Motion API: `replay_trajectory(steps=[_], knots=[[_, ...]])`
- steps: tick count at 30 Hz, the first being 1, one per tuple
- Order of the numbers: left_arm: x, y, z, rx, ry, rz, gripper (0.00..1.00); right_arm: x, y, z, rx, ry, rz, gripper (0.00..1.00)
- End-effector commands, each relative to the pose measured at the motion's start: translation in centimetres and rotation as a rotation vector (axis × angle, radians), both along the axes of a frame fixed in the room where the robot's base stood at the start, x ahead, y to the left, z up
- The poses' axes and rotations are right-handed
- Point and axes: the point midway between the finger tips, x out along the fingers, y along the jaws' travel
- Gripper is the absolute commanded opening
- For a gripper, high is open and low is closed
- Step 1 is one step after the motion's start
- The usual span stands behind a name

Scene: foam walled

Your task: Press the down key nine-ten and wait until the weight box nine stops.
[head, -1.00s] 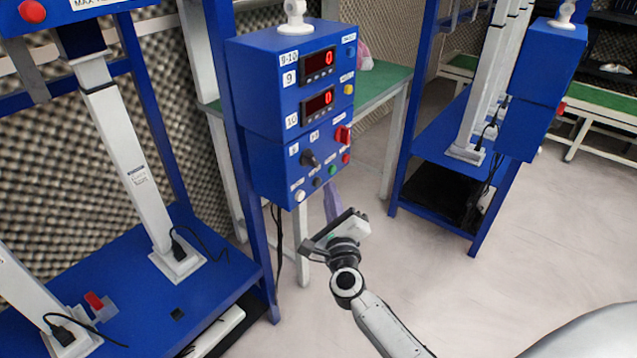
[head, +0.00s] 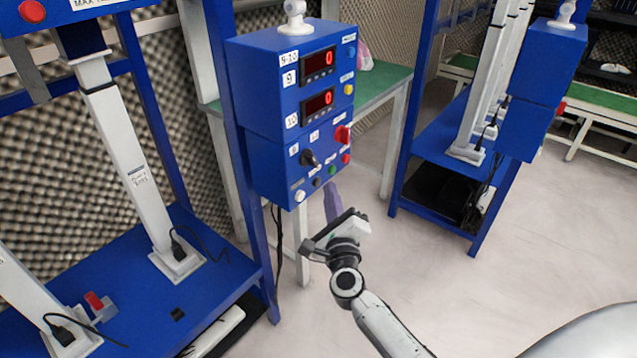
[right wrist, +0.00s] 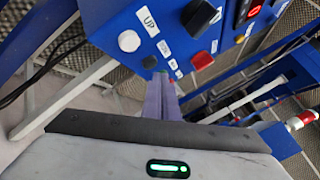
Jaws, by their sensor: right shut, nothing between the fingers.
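The blue control box (head: 300,130) labelled 9-10 stands at the centre of the head view. Its two red displays, marked 9 (head: 319,63) and 10 (head: 318,102), each read 0. Low on its front are a white UP button (head: 300,196) and a dark button (head: 317,183) beside it. In the right wrist view the white button (right wrist: 129,41) and the dark button (right wrist: 150,62) by the DOWN label show. My right gripper (right wrist: 162,78) is shut and empty, its purple fingertips close to the dark button; I cannot tell whether they touch. Which part is weight box nine is unclear.
Green (head: 332,170) and red (head: 346,159) buttons and a dark selector knob (head: 309,158) are close by on the panel. A blue rig with white columns (head: 130,170) stands at left, another blue frame (head: 445,150) at right. The floor between is clear.

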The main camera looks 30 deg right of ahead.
Motion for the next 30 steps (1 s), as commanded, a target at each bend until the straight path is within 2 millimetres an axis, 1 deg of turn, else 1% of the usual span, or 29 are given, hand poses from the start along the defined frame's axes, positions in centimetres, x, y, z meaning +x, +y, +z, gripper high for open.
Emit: replay_trajectory(steps=[15,24,30], knots=[[0.10,0.02,0.09,0.000,-0.003,0.000,0.31,0.04,0.01,0.01,0.000,0.000,0.000,0.00],[0.03,0.03,-0.25,0.001,0.000,0.000,0.31,0.80,0.31,0.01,0.001,-0.001,-0.001,0.00],[-0.05,0.05,-0.37,0.002,0.003,0.000,0.31,0.79,0.33,0.01,0.000,0.000,0.000,0.00]])
